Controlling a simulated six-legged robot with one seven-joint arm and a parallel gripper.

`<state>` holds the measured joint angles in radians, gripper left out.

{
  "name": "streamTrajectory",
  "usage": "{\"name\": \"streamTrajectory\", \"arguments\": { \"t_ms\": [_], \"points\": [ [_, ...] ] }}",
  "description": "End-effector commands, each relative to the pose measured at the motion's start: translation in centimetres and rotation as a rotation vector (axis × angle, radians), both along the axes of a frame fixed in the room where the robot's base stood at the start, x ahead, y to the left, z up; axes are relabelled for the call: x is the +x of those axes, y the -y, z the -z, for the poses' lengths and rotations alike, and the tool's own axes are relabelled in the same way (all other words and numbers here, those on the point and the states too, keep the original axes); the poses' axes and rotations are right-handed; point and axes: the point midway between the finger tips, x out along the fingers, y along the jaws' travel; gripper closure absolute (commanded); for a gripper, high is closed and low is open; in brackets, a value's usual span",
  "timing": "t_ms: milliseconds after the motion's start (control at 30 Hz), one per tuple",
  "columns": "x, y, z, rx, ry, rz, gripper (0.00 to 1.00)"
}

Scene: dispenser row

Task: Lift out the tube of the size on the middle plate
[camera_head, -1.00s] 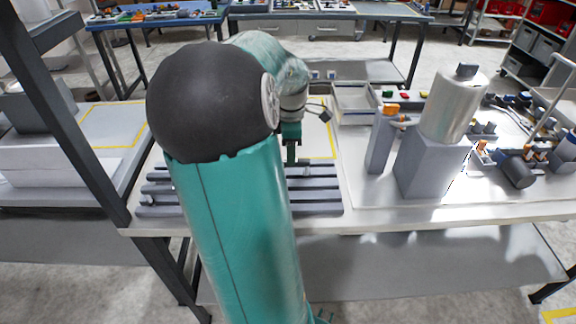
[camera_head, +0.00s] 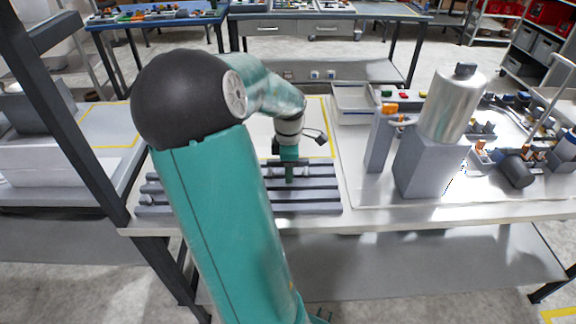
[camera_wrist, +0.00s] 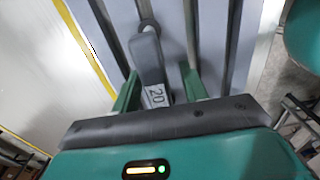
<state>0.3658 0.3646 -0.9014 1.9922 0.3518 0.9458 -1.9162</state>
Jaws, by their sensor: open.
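A low grey rack (camera_head: 310,208) with several parallel dark rails lies at the front left of the table; my arm hides part of it. My gripper (camera_head: 289,175) points down over the rack's right part. In the wrist view my gripper (camera_wrist: 161,88) is open, its two green fingers on either side of a dark grey block (camera_wrist: 147,58). A white plate marked "20" (camera_wrist: 156,96) is on the block's near end. A small rounded piece (camera_wrist: 148,26) shows at its far end. I cannot tell whether the fingers touch the block. No tube is clearly recognisable.
A silver cylinder (camera_head: 450,105) stands on a grey block (camera_head: 428,165) right of the rack, beside a grey post (camera_head: 379,140). An empty grey bin (camera_head: 354,100) is behind. Small parts and a dark cylinder (camera_head: 516,170) lie at the right. A dark upright frame bar (camera_head: 75,120) stands left.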

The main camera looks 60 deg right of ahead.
Motion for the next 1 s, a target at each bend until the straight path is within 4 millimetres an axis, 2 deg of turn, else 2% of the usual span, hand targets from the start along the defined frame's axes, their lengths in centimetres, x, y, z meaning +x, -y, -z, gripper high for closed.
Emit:
{"name": "streamTrajectory", "arguments": {
  "t_ms": [567, 633, 800, 833, 1000],
  "points": [
    [-0.01, 0.0, 0.44, 0.0, 0.0, 0.0, 0.56],
    [-0.01, 0.0, 0.44, 0.0, 0.0, 0.0, 0.64],
    [0.0, -0.01, 0.44, 0.0, 0.0, 0.0, 0.98],
    [0.0, -0.01, 0.44, 0.0, 0.0, 0.0, 1.0],
    [-0.01, 0.0, 0.43, 0.0, 0.0, 0.0, 1.0]
  ]
}}
